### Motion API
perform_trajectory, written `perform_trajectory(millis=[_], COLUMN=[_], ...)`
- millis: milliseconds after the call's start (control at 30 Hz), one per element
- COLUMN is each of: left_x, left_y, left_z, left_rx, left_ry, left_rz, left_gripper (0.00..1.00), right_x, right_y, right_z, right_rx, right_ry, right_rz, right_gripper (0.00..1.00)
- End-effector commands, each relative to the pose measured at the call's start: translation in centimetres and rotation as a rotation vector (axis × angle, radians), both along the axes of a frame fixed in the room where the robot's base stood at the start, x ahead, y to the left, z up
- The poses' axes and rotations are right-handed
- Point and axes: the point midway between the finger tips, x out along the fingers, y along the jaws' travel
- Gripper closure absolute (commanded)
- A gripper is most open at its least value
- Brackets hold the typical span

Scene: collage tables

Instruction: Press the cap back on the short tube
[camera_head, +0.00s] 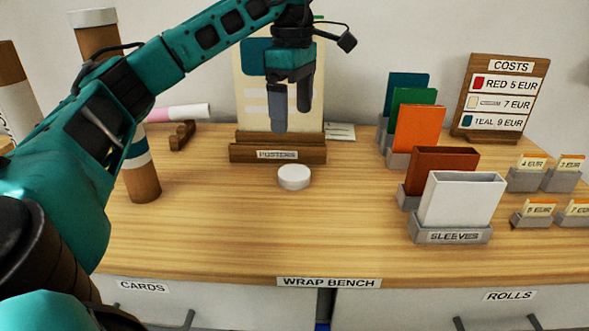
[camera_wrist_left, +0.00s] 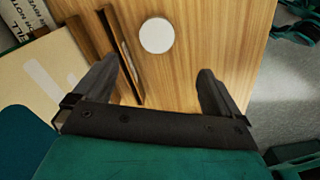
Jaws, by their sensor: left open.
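A white round cap (camera_head: 294,177) lies flat on the bench in front of the posters stand. It also shows in the left wrist view (camera_wrist_left: 156,35), between the finger lines but beyond the tips. My left gripper (camera_head: 292,112) is open and empty, above and behind the cap in the head view, not touching it. A brown tube (camera_head: 10,65) with a white label stands at the far left edge, partly cut off, with no white cap visible on it. Another brown tube (camera_head: 143,183), with a teal band and white cap on top, stands partly behind my left arm.
The posters stand (camera_head: 240,153) is behind the cap. A pink and white roll (camera_head: 180,112) lies on a wooden cradle at the back left. The sleeves rack (camera_head: 450,234) and small price card holders (camera_head: 525,180) fill the right. The front middle of the bench is clear.

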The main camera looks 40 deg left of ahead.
Motion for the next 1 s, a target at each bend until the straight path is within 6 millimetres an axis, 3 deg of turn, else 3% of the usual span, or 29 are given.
perform_trajectory(millis=[367,700,1000], left_x=[0.0,0.0,0.0], left_y=[0.0,0.1,0.1], left_z=[-0.4,-6.1,-7.7], left_rx=[0.002,0.002,0.001], left_ry=[0.002,0.003,0.000], left_rz=[0.000,0.000,0.001], left_gripper=[0.02,0.02,0.02], right_x=[-0.4,-0.5,-0.1], right_y=[-0.4,0.0,0.1], right_z=[-0.6,-3.6,-3.4], right_rx=[-0.011,-0.007,0.001], right_ry=[0.009,0.021,0.009], right_rz=[0.004,0.010,0.007], right_gripper=[0.26,0.26,0.26])
